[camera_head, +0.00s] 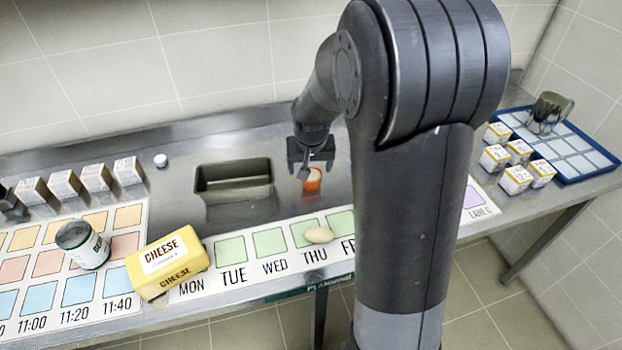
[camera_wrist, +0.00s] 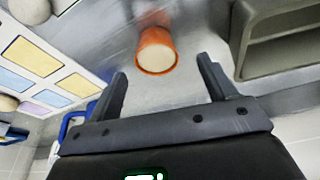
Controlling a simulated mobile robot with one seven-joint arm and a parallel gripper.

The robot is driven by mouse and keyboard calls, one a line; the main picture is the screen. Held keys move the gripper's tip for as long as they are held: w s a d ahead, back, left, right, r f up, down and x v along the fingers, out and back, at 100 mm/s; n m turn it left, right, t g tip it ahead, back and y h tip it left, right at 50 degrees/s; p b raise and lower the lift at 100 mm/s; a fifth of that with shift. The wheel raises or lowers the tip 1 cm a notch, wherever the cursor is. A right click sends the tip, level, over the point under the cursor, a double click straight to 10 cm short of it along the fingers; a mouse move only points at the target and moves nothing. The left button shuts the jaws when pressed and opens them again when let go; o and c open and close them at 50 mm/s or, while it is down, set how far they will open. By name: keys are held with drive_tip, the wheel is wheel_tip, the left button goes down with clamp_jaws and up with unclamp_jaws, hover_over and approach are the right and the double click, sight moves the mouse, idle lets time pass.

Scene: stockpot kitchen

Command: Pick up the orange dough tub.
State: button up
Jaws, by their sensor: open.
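The orange dough tub (camera_head: 312,181) is a small round orange cup with pale dough showing in its top. It stands on the steel counter to the right of the sink-like bin. In the wrist view the tub (camera_wrist: 156,50) lies ahead of my gripper, between the lines of its two fingers and beyond their tips. My gripper (camera_head: 311,165) is open and empty, pointing down just above and behind the tub in the head view. Its fingers (camera_wrist: 163,82) show apart in the wrist view, and I see no contact with the tub.
A grey-green bin (camera_head: 235,197) is left of the tub and close to one finger in the wrist view. A weekday mat (camera_head: 232,270) runs along the front edge, with an egg-like object (camera_head: 319,235) and a cheese box (camera_head: 168,263) on it. A blue tray (camera_head: 570,172) lies right.

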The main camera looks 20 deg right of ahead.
sight(312, 175)
drive_tip(key=shift+d+x, duration=0.1)
drive_tip(key=shift+x, duration=1.5)
drive_tip(key=shift+d+x, duration=0.15)
drive_tip(key=shift+x, duration=1.4)
drive_tip(key=shift+c, duration=0.4)
drive_tip(key=c, duration=1)
drive_tip(key=shift+r, duration=0.1)
